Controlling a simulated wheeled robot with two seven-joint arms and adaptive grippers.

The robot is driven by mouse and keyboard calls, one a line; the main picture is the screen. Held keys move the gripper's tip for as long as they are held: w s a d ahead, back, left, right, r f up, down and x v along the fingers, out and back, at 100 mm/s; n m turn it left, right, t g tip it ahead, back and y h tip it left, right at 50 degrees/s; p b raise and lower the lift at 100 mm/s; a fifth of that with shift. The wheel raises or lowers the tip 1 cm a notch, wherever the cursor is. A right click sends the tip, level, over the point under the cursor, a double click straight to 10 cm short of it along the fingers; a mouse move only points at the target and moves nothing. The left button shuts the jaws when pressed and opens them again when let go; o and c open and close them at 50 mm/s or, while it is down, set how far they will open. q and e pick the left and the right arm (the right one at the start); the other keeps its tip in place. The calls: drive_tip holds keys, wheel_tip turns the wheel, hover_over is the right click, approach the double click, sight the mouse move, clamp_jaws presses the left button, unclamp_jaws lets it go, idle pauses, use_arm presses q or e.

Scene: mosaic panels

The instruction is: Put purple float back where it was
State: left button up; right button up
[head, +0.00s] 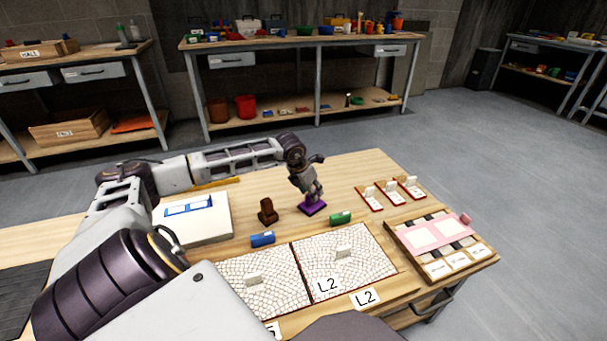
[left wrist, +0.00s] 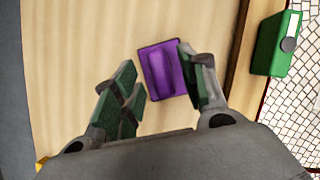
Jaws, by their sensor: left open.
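The purple float (head: 313,208) lies flat on the wooden table, behind the mosaic panels. My left gripper (head: 314,192) is just above it, pointing down. In the left wrist view the purple float (left wrist: 163,70) shows its flat plate and raised handle, partly covered by the right-hand finger. My left gripper (left wrist: 155,85) is open, with its green-padded fingers apart on either side of the float and nothing held between them. I cannot tell whether a finger touches the float. My right gripper is in neither view.
A green block (head: 341,218), a blue block (head: 263,239) and a brown block (head: 267,211) stand near the float. Mosaic panels (head: 377,262) lie in front. A tray with pink parts (head: 480,246) is at the right. Bare tabletop lies behind the float.

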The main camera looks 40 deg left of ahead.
use_arm(q)
drive_tip(key=p+v, duration=0.1)
drive_tip(key=v, duration=0.2)
drive_tip(key=shift+r, duration=0.25)
drive_tip(key=shift+p+v, duration=0.3)
drive_tip(key=shift+v, duration=0.75)
drive_tip(key=p+v, duration=0.1)
drive_tip(key=v, duration=0.3)
drive_tip(key=shift+s+r, duration=0.1)
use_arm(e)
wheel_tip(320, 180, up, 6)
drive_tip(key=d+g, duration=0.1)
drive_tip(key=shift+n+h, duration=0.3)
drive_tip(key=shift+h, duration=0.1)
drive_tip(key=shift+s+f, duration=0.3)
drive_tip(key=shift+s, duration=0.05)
use_arm(q)
wheel_tip(320, 180, up, 9)
drive_tip(key=p, duration=0.9)
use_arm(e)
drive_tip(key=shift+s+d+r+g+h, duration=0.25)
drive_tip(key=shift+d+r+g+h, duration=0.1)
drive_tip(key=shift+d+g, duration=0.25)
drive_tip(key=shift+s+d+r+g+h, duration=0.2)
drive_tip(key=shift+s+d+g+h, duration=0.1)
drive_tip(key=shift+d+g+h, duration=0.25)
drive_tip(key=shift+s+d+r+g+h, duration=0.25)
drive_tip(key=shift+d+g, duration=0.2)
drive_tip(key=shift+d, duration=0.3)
